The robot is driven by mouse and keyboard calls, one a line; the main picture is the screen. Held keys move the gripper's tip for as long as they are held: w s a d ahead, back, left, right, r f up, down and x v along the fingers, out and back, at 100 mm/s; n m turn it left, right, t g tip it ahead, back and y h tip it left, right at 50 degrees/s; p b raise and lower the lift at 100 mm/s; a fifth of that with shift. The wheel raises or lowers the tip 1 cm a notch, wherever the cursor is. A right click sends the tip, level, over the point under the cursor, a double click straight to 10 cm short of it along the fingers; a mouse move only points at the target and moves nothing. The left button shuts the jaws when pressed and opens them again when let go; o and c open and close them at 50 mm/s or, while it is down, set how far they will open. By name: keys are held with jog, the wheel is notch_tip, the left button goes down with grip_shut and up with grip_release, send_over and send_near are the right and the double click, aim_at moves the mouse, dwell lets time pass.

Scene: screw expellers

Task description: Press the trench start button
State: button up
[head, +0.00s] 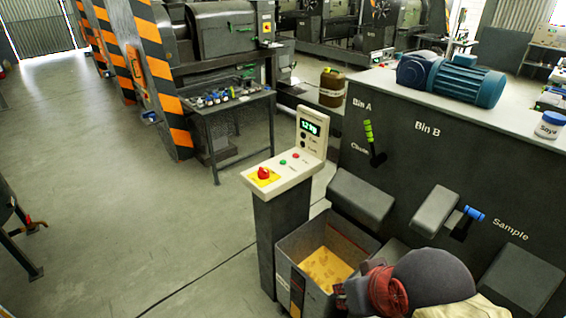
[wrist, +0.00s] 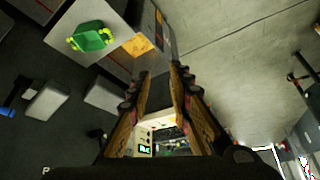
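In the head view a pale control panel (head: 284,172) sits on a dark pedestal. It carries a red knob (head: 263,173) on a yellow plate, a small red button (head: 295,156) and a small green button (head: 283,162). Their labels are too small to read, so I cannot tell which is the trench start button. An upright display box (head: 311,132) with lit green digits stands at the panel's far end. My gripper (wrist: 160,72) is open in the wrist view, with nothing between its fingertips. A pale panel with a green display (wrist: 145,150) shows behind the fingers.
A dark crate (head: 291,245) with yellow contents stands right of the pedestal. A dark rounded object with red and pale parts (head: 435,276) fills the lower right. A bin cabinet (head: 400,150) and a dark bench (head: 235,107) stand beyond.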

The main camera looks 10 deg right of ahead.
grip_shut()
dwell(1.3)
